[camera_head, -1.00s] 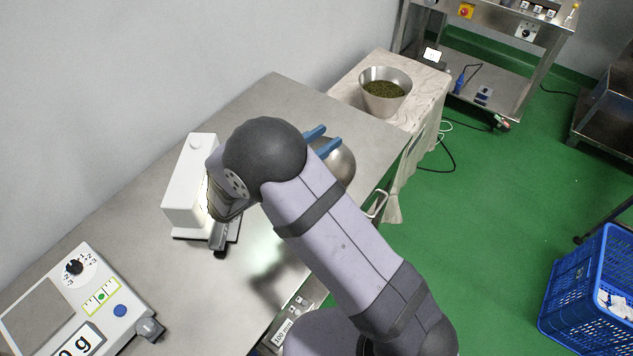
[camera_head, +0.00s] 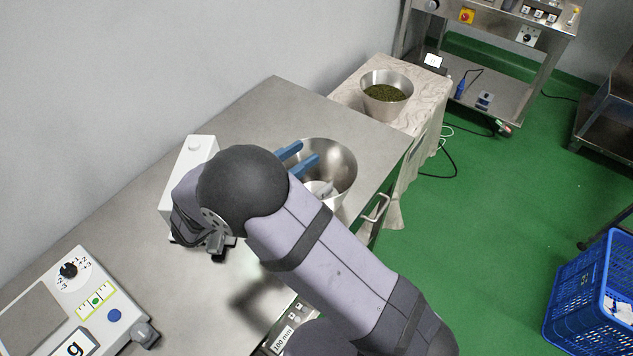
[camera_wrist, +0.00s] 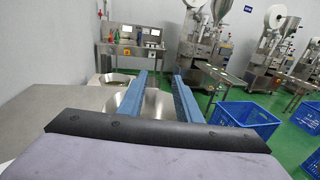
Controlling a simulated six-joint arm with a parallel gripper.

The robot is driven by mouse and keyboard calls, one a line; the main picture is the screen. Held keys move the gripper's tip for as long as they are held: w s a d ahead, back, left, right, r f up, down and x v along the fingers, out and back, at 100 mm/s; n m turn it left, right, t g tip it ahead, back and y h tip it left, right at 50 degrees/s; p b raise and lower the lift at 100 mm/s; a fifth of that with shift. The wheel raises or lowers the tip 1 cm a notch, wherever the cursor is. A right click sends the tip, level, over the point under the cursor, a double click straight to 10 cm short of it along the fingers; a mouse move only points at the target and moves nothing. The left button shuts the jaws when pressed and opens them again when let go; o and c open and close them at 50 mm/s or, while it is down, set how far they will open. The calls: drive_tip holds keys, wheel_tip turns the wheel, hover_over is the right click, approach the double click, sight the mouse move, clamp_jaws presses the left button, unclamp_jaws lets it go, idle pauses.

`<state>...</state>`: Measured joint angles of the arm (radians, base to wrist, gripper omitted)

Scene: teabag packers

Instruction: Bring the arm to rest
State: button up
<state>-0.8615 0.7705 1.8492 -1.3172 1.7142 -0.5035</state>
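My arm reaches over the steel table (camera_head: 225,290), its dark round joint above the white box. My gripper (camera_head: 309,151) has two blue fingers, parallel and apart, with nothing between them. In the head view they overlap the far left rim of a steel bowl (camera_head: 343,165); I cannot tell how high above it they are. In the wrist view the fingers (camera_wrist: 160,75) point out level across the room, open, with the bowl (camera_wrist: 156,105) below and between them.
A white box (camera_head: 193,152) stands partly hidden behind my arm. A scale (camera_head: 125,318) is at the front left. A bucket of green tea (camera_head: 386,92) stands on the marble-topped table (camera_head: 430,90) beyond. A blue crate (camera_head: 570,300) is on the floor right. Wall bounds the left.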

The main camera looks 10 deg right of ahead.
drive_tip(key=s+d+m+g, duration=0.1)
drive_tip(key=d+g, duration=0.1)
drive_tip(key=d, duration=0.1)
drive_tip(key=s+d+f+m+g, duration=0.1)
drive_tip(key=s+d+m+g, duration=0.1)
drive_tip(key=d, duration=0.1)
drive_tip(key=s+d+f+m+g+y, duration=0.1)
drive_tip(key=d+g, duration=0.1)
drive_tip(key=d, duration=0.1)
drive_tip(key=shift+s+m+p, duration=0.15)
drive_tip(key=shift+m+p, duration=0.25)
drive_tip(key=s+d+f+m+g+y, duration=0.3)
drive_tip(key=s+d+m+g+y, duration=0.15)
drive_tip(key=s, duration=0.25)
drive_tip(key=s+a+f+m+y+p, duration=0.2)
drive_tip(key=s+m+y, duration=0.5)
drive_tip(key=m, duration=0.8)
drive_tip(key=shift+a+t+y, duration=0.35)
drive_tip(key=shift+a+y, duration=0.3)
drive_tip(key=shift+y, duration=0.6)
